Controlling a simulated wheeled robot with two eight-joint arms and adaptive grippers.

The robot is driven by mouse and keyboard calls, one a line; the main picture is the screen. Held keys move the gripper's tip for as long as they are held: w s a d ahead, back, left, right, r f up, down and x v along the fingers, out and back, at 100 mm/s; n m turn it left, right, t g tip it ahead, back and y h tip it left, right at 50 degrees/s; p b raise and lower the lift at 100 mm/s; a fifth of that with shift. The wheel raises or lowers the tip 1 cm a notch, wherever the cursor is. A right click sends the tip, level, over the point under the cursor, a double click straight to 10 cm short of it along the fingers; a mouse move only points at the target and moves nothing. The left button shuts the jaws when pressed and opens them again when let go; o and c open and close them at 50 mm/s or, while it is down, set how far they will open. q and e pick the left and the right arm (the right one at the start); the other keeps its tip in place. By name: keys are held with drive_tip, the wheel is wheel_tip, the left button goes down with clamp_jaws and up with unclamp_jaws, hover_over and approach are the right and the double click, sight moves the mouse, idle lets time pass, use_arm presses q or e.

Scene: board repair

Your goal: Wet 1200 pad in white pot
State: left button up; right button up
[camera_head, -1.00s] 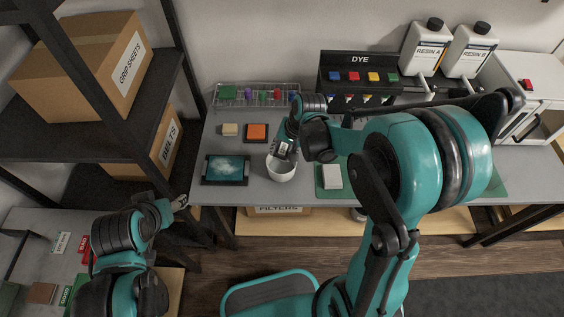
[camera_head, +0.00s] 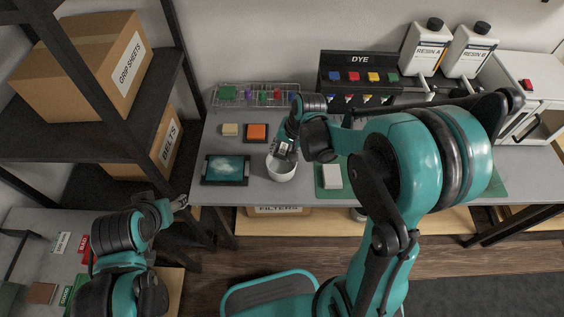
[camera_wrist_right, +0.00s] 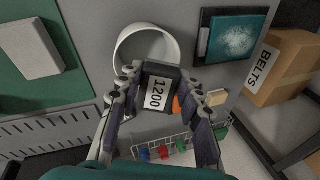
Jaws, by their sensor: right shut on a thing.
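The white pot (camera_head: 281,174) stands upright on the grey bench, its open top showing in the wrist view (camera_wrist_right: 120,48). My right gripper (camera_head: 284,150) is directly above the pot's mouth, pointing down. It is shut on a dark pad with a white "1200" label (camera_wrist_right: 157,92), held between the fingers. In the wrist view the pad overlaps the near side of the pot's rim; I cannot tell how deep it is or whether it touches. My left gripper (camera_head: 180,202) is low at the left, away from the bench top; its jaws are too small to read.
A black-framed teal panel (camera_head: 226,169) lies left of the pot. Orange (camera_head: 256,132) and beige (camera_head: 230,129) blocks and a wire rack (camera_head: 250,97) are behind. A white block (camera_head: 332,176) lies on a green mat at right. The dye stand (camera_head: 359,76) is at the back.

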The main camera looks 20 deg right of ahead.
sight(279, 150)
wheel_tip(279, 150, up, 4)
drive_tip(key=p, duration=0.3)
drive_tip(key=shift+r, duration=0.1)
idle(0.6)
